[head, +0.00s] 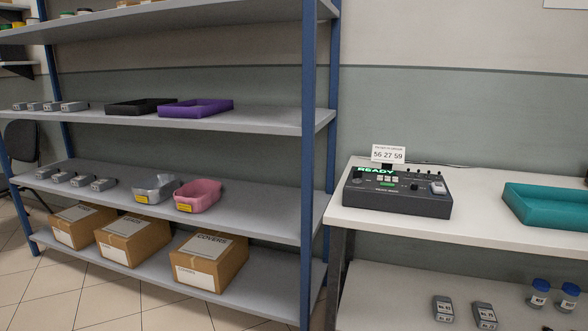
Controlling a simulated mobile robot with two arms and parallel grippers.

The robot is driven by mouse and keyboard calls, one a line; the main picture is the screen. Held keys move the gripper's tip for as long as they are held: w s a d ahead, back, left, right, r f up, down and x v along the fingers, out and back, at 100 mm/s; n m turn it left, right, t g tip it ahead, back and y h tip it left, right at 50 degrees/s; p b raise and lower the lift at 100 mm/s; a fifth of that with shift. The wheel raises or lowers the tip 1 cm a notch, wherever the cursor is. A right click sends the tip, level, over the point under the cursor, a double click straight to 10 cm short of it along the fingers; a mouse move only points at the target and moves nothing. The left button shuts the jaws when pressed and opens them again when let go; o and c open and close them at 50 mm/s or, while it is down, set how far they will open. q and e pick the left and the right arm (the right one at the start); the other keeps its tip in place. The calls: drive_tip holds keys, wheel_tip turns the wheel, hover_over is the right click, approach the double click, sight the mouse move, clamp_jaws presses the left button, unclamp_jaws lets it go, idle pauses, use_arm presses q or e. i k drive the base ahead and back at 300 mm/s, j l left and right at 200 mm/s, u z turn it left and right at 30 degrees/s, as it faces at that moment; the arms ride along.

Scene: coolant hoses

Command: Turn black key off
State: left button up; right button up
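A dark control box (398,195) stands on the white table at the right. Its small display (376,171) glows green and reads "READY". Light buttons, several small black toggles or pegs along the back, and a small black knob-like part (414,187) are on its top. That part may be the black key; it is too small to tell, and its turn position cannot be read. A grey piece (438,187) sits at the box's right end. Neither of my grippers is in view.
The white table (470,223) also holds a teal tray (548,209) and a sign (389,154) reading "56 27 59". Grey modules and blue-capped bottles (540,290) are below. Left, a blue-post shelf holds bins (198,196), trays (195,109) and cardboard boxes (209,261). Tabletop between box and teal tray is clear.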

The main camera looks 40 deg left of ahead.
sight(358, 174)
drive_tip(key=u, duration=1.05)
drive_tip(key=i+u, duration=0.25)
drive_tip(key=i, duration=0.35)
